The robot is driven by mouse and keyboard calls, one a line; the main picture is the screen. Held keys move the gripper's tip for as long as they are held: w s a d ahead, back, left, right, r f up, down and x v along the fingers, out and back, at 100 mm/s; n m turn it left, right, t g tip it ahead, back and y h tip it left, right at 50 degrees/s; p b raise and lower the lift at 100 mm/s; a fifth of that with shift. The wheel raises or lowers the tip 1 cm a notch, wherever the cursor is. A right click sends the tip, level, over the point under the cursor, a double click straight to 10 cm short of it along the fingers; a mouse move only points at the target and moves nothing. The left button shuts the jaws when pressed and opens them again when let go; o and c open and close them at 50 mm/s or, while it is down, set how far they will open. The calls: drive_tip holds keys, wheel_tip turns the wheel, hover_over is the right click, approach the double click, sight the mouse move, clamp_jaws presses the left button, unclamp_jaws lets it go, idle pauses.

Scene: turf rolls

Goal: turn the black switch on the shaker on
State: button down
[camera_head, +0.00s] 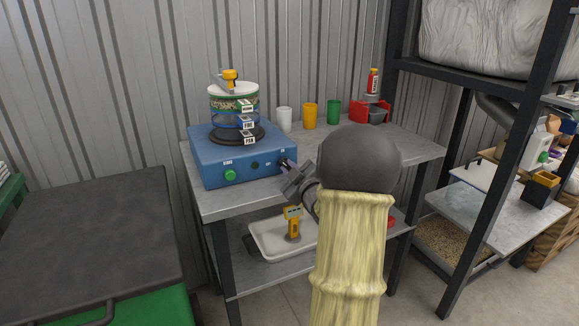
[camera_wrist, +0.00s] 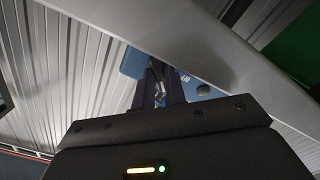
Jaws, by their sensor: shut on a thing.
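The shaker is a blue box (camera_head: 205,160) on the grey bench, with a stack of sieves (camera_head: 234,110) on top. Its front panel has a green button (camera_head: 230,175), a small dark round part (camera_head: 255,165) and white labels. My gripper (camera_head: 285,164) is at the right end of this panel, its fingers closed on a small part there. That part is mostly hidden by the fingers; by its place it looks to be the black switch. In the wrist view my gripper (camera_wrist: 159,88) reaches the blue shaker face (camera_wrist: 133,62), with a white label beside the fingers.
White (camera_head: 284,119), orange (camera_head: 310,116) and green (camera_head: 334,111) cups stand behind on the bench (camera_head: 405,149), beside red bins (camera_head: 358,112). A white tray (camera_head: 265,246) with a yellow tool is on the lower shelf. A dark-topped box (camera_head: 90,240) stands left; a metal rack stands right.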

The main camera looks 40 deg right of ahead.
drive_tip(key=m+p, duration=0.2)
drive_tip(key=m, duration=0.2)
drive_tip(key=shift+m, duration=0.4)
drive_tip(key=shift+f+m+p, duration=0.1)
drive_tip(key=shift+m+p, duration=0.8)
drive_tip(key=shift+m, duration=0.8)
drive_tip(key=c, duration=1.4)
unclamp_jaws()
drive_tip(key=shift+c, duration=0.2)
drive_tip(key=shift+s, duration=0.15)
drive_tip(key=v, duration=1.7)
drive_tip(key=shift+a+b, duration=0.15)
drive_tip(key=shift+b, duration=0.2)
